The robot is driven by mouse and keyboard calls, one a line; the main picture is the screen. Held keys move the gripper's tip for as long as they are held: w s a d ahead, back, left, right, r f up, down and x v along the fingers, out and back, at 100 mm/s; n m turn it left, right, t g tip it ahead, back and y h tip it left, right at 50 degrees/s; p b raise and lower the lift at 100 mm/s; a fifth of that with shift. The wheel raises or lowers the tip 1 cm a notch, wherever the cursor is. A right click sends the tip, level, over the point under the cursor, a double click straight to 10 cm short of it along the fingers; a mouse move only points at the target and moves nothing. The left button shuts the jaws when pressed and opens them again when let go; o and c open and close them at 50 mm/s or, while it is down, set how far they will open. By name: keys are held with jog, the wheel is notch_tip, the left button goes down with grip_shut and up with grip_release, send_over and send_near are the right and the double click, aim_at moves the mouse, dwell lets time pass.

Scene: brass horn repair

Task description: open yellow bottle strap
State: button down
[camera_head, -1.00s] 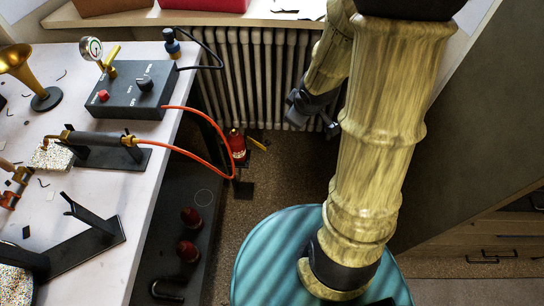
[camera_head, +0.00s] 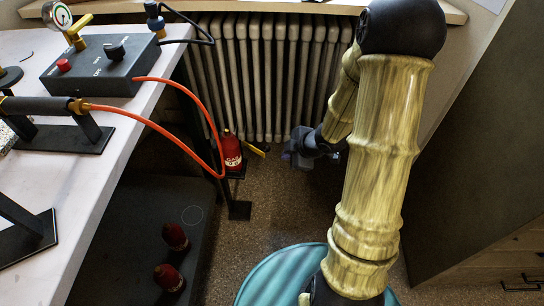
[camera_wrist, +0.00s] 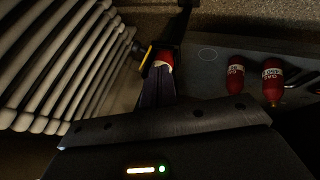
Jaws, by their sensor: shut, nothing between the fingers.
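A red gas bottle (camera_head: 232,152) with a white label stands low in a black holder beside the table. The yellow strap (camera_head: 254,150) sticks out to the right of it, away from the bottle's side. In the wrist view the bottle (camera_wrist: 164,60) is just beyond my fingertips, with the yellow strap (camera_wrist: 146,57) to its left. My gripper (camera_wrist: 158,75) is shut and empty, its dark fingers together and partly covering the bottle. In the head view the dark wrist end of my arm is right of the strap, with a gap between; the fingertips are hard to make out there.
A ribbed radiator (camera_head: 265,75) stands close behind the bottle. Two more red bottles (camera_head: 175,237) (camera_head: 168,278) are on the dark lower shelf (camera_head: 130,220). Brown floor is free right of the holder.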

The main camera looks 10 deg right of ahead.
jog(key=w+a+f+b, duration=0.2)
jog(key=w+f+b, duration=0.4)
jog(key=w+f, duration=0.2)
jog(key=shift+w+a+f, duration=0.25)
jog(key=shift+w+a, duration=0.05)
jog(key=shift+w, duration=0.1)
jog(key=shift+w+r+p, duration=0.1)
jog(key=shift+p, duration=0.25)
dwell(0.4)
